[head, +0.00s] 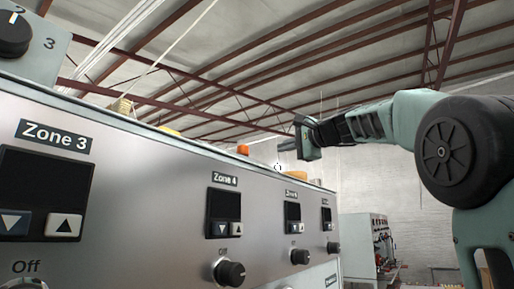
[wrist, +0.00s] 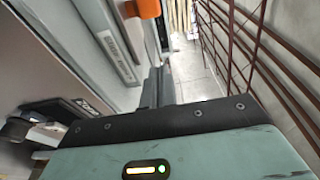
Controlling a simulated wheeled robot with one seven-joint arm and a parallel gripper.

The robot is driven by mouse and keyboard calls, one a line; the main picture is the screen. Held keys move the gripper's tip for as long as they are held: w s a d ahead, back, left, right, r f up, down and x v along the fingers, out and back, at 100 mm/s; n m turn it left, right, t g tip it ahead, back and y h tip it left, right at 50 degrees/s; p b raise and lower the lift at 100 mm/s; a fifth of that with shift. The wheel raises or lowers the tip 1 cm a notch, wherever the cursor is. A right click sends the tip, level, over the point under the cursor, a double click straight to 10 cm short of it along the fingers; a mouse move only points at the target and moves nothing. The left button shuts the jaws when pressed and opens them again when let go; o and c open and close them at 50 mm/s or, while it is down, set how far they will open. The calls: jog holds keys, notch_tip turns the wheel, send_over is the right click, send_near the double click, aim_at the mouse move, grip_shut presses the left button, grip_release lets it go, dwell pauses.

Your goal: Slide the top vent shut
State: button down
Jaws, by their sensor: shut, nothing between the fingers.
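I cannot clearly pick out the top vent in either view. An orange knob-like piece (head: 243,150) shows above the top edge of the grey control panel (head: 150,190) in the head view. An orange piece (wrist: 149,8) also shows at the top of the wrist view, beside a pale surface with a dark labelled strip (wrist: 117,55); I cannot tell whether it is the same piece. My gripper (head: 285,144) is in the air above the panel's far end, to the right of the orange piece. Its dark fingers (wrist: 157,85) are shut and empty in the wrist view.
The panel front carries a Zone 3 display (head: 47,182), a Zone 4 display (head: 223,208) and several black knobs. A knob box (head: 30,40) stands at the upper left. Another cabinet (head: 365,245) stands behind at the right. Reddish beams (wrist: 245,45) show in the wrist view.

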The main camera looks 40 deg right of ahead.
jog(key=w+p, duration=0.1)
jog(key=w, duration=0.2)
jog(key=w+p, duration=0.1)
jog(key=w, duration=0.1)
jog(key=shift+w+a+r+p, duration=0.25)
jog(key=shift+w+a+p, duration=0.05)
jog(key=shift+w+p, duration=0.05)
jog(key=a, duration=0.1)
jog(key=w+a+p, duration=0.1)
jog(key=a, duration=0.1)
jog(key=shift+a+f, duration=0.1)
jog(key=shift+f, duration=0.05)
jog(key=shift+w+a+f, duration=0.1)
jog(key=shift+a+f, duration=0.1)
jog(key=shift+a, duration=0.3)
jog(key=shift+w+a+p, duration=0.1)
jog(key=shift+p, duration=0.25)
